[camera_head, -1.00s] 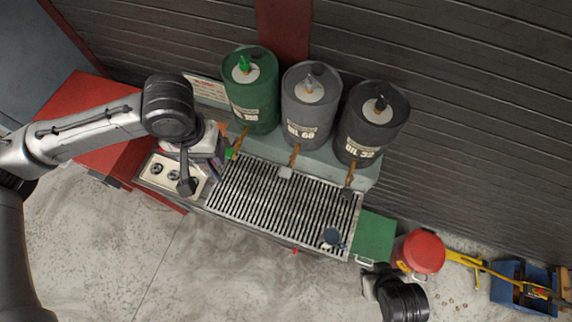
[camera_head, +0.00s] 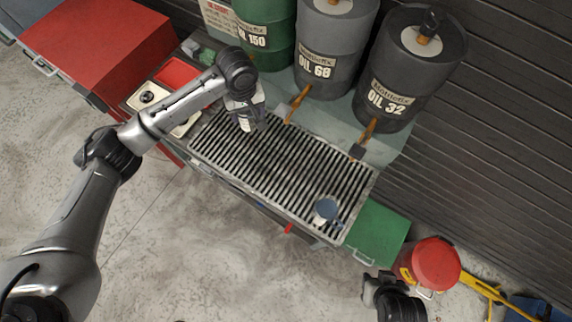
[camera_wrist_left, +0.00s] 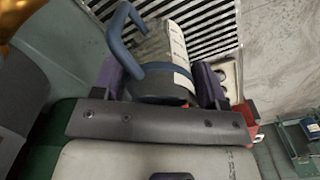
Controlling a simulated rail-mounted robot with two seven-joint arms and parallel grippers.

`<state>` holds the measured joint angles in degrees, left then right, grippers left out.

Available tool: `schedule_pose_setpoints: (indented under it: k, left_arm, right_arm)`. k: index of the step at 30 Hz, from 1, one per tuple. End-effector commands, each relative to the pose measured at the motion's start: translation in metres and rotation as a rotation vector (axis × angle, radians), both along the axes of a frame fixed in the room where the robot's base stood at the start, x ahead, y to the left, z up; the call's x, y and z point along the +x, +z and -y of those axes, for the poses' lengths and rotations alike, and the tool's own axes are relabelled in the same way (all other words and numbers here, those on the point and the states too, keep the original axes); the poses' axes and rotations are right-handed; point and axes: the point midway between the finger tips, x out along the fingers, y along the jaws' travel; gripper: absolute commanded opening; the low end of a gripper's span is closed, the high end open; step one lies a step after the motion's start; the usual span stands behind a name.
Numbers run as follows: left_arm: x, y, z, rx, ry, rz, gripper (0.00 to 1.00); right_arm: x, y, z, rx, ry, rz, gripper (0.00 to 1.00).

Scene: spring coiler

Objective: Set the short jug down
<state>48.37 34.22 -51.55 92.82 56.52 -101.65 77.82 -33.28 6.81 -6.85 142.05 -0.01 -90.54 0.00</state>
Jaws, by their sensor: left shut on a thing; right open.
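My left gripper (camera_head: 241,104) is over the left part of the slatted grate (camera_head: 285,165), below the drums in the head view. In the left wrist view it is shut on the short jug (camera_wrist_left: 163,48), which has a blue handle, a blue band and a pale label. The jug lies between the purple fingers, with the grate behind it. Whether its base touches the grate is unclear. A second blue-grey jug (camera_head: 326,210) stands at the grate's right end. My right gripper (camera_head: 374,283) is open and empty at the bottom right, off the bench.
Three drums, green (camera_head: 266,32), grey (camera_head: 333,45) and dark (camera_head: 408,75), stand behind the grate with brown taps over it. A red cabinet (camera_head: 95,45) is at left. A green panel (camera_head: 372,235) and a red can (camera_head: 432,264) are at right. The grate's middle is clear.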

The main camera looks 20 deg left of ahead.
Motion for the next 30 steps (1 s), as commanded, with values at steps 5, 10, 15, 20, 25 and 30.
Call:
schedule_pose_setpoints:
  k: [5, 10, 15, 20, 25, 30]
  left_arm:
    - [0.002, -0.032, -0.004, 0.0, 0.04, -0.001, 0.39]
    - [0.002, -0.058, -0.006, 0.001, 0.054, -0.002, 0.39]
    - [0.002, -0.085, -0.007, 0.002, 0.054, -0.001, 0.39]
    - [0.003, -0.098, -0.007, 0.001, 0.053, 0.0, 0.39]
    - [0.003, -0.106, -0.007, 0.001, 0.054, 0.001, 0.39]
    - [0.002, -0.126, -0.007, 0.001, 0.054, 0.0, 0.39]
  right_arm:
    - [0.0, -0.018, -0.001, 0.002, 0.0, 0.001, 0.43]
    - [0.0, -0.024, -0.001, 0.002, 0.0, 0.001, 0.43]
    - [0.0, -0.028, -0.001, 0.003, 0.0, 0.002, 0.43]
    - [0.0, -0.029, -0.001, 0.003, 0.0, 0.002, 0.43]
    - [0.0, -0.031, -0.001, 0.001, 0.0, 0.002, 0.43]
    - [0.0, -0.035, 0.0, 0.0, 0.002, 0.002, 0.43]
